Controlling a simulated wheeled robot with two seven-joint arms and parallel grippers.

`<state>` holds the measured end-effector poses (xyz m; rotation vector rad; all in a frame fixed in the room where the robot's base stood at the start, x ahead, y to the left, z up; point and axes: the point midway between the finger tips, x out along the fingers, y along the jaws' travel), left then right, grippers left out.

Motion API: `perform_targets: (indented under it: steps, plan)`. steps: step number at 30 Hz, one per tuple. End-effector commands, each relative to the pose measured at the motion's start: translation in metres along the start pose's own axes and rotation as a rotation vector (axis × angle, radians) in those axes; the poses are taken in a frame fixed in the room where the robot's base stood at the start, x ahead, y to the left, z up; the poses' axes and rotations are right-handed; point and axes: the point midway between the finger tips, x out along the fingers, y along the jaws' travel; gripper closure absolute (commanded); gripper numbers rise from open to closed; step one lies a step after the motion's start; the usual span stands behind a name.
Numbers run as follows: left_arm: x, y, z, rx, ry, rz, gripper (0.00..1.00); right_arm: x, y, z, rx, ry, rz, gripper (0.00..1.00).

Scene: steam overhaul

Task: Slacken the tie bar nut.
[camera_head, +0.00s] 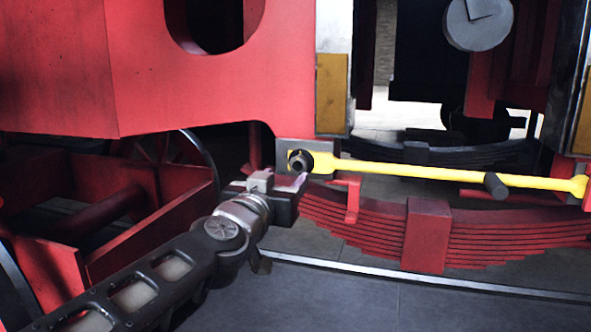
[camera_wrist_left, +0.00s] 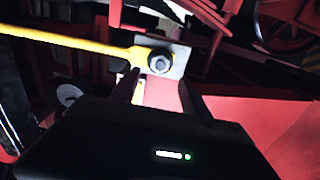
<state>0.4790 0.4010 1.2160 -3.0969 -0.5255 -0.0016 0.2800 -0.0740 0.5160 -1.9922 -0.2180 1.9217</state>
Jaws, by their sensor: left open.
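The yellow tie bar (camera_head: 420,172) runs across the head view, and its left eye sits at a grey bracket under the red frame. The dark tie bar nut (camera_head: 300,161) is on that eye; the left wrist view shows it as a grey nut (camera_wrist_left: 158,63) on a pale plate. My left gripper (camera_head: 297,182) is open just below the nut. In the left wrist view its two dark fingers (camera_wrist_left: 161,84) point toward the nut, which shows just beyond and between their tips. I cannot tell whether they touch it. My right gripper is in neither view.
A red leaf spring (camera_head: 426,235) hangs below the tie bar. A red frame plate (camera_head: 190,70) stands above my left arm. A dark cylinder (camera_head: 495,186) sits at the bar toward the right. Grey floor (camera_head: 330,300) lies in front.

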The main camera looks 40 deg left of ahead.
Motion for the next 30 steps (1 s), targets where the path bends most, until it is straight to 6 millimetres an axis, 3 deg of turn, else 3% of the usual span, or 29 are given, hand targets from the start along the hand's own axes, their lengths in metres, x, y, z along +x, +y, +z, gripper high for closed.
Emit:
perform_targets:
  steps: [5,18,30]
  plan:
    - [0.010,0.001,0.002,-0.002,-0.002,0.003,0.45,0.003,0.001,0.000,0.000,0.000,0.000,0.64]
    - [0.071,0.001,0.002,-0.001,-0.002,0.002,0.45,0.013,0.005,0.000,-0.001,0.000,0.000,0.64]
    - [0.078,0.000,0.001,0.000,-0.001,0.000,0.47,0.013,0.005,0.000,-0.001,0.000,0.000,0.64]
